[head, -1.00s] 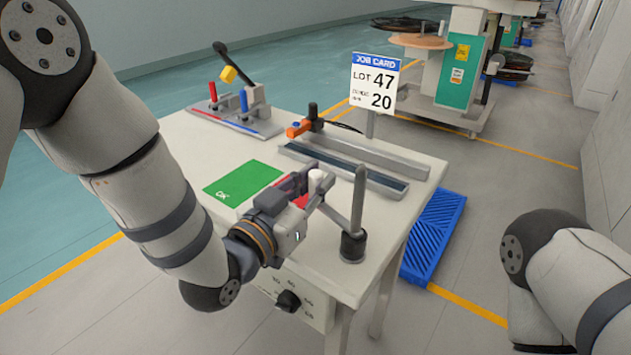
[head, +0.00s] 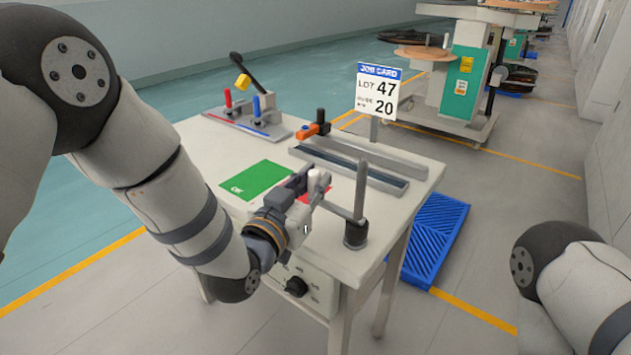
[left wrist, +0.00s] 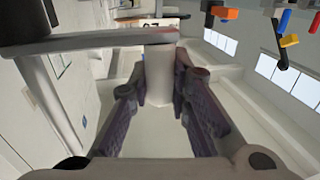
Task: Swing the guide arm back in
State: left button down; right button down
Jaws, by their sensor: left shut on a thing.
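The guide arm (head: 340,210) is a grey bar reaching from an upright grey post (head: 361,190) at the table's front right corner, towards the left. A pale upright cylinder (head: 322,175) stands at its free end. My left gripper (head: 314,184) is shut on this cylinder. In the left wrist view, the cylinder (left wrist: 158,75) sits between the two dark fingers of the gripper (left wrist: 163,95), and the bar (left wrist: 100,42) crosses just beyond. The gripper partly hides a red patch (head: 318,192) on the table. My right arm shows at the right edge; its gripper is out of frame.
On the white table (head: 225,155) lie a green OK mat (head: 256,180) and a grey channel (head: 350,168). A clamp plate with red and blue handles (head: 245,122) stands behind. A job card (head: 377,92) rises at the back. A blue pallet (head: 437,235) lies right of the table.

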pick_arm(q)
jog(key=c, duration=1.5)
grip_release()
jog(key=shift+o, duration=0.2)
jog(key=v, duration=1.2)
jog(key=shift+a, duration=0.1)
